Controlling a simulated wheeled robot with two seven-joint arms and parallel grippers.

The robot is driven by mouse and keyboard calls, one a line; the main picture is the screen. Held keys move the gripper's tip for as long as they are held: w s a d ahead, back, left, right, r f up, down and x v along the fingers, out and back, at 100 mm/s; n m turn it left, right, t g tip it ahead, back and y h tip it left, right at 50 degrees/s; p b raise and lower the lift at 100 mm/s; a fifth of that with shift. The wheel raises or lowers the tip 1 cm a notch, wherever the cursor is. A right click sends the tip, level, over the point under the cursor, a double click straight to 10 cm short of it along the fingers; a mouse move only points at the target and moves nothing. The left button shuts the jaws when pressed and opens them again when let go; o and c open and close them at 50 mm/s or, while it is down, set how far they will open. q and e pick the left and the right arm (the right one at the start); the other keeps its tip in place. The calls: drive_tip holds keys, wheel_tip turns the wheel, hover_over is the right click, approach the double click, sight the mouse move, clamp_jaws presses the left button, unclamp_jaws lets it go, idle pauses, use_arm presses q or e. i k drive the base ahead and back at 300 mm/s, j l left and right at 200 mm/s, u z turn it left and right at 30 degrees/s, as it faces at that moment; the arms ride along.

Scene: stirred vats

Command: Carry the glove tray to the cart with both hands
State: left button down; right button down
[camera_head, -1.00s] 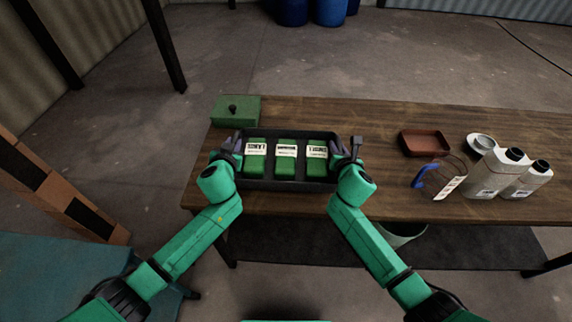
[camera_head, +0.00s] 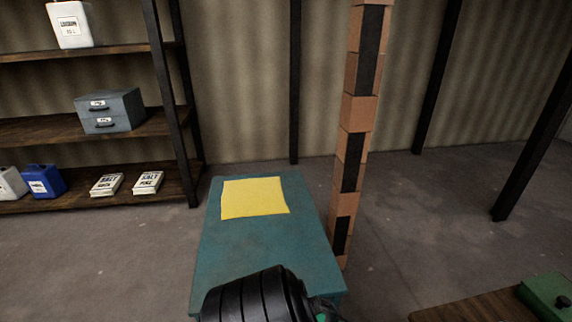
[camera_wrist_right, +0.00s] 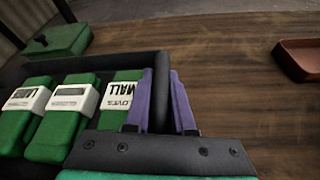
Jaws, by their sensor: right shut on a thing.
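The black glove tray (camera_wrist_right: 85,65) shows in the right wrist view, with green glove boxes (camera_wrist_right: 70,118) with white labels lying in it. My right gripper (camera_wrist_right: 160,78) is shut on the tray's right wall, one purple finger on each side. Whether the tray rests on the wooden table or is just above it I cannot tell. The teal cart (camera_head: 255,250) stands in the middle of the head view, with a flat yellow sheet (camera_head: 254,197) on its top. The tray is outside the head view. My left gripper is in neither current view.
A brick-patterned post (camera_head: 352,130) stands right beside the cart. Shelves (camera_head: 80,130) with containers are at the left. A green lidded box (camera_head: 548,296) sits on the wooden table (camera_head: 470,308) at lower right. A brown dish (camera_wrist_right: 298,58) lies right of the tray.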

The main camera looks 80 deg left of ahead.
sight(260, 250)
drive_tip(key=u, duration=0.5)
drive_tip(key=i+j+u, duration=0.1)
drive_tip(key=u, duration=0.85)
drive_tip(key=i+u, duration=0.1)
drive_tip(key=u, duration=0.85)
drive_tip(key=i+l+u, duration=0.1)
drive_tip(key=u, duration=0.35)
